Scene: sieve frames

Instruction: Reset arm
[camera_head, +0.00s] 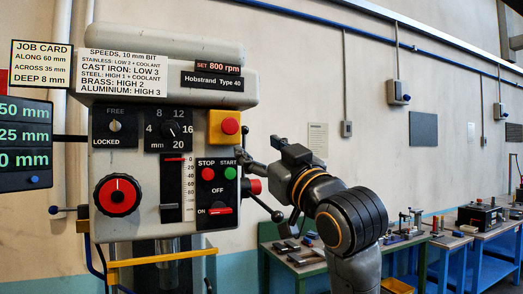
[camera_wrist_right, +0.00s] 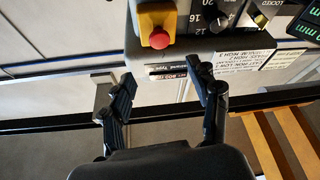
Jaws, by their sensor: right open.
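My right arm (camera_head: 350,222) reaches in from the lower right of the head view. My right gripper (camera_head: 258,158) is beside the right edge of the drilling machine's front panel, near the red emergency stop button (camera_head: 230,126) on its yellow box. In the right wrist view the right gripper (camera_wrist_right: 161,78) is open, with its two dark fingers spread and nothing between them. The red button (camera_wrist_right: 159,38) shows beyond the fingers there. Whether the fingers touch the machine cannot be told. My left gripper is not in view.
The drilling machine (camera_head: 150,72) fills the left, with a dial (camera_head: 118,195), start and stop buttons and feed handles. A screen (camera_head: 25,147) stands at far left. Benches with tools (camera_head: 400,240) line the wall at right. A yellow bar (camera_head: 160,258) crosses below the panel.

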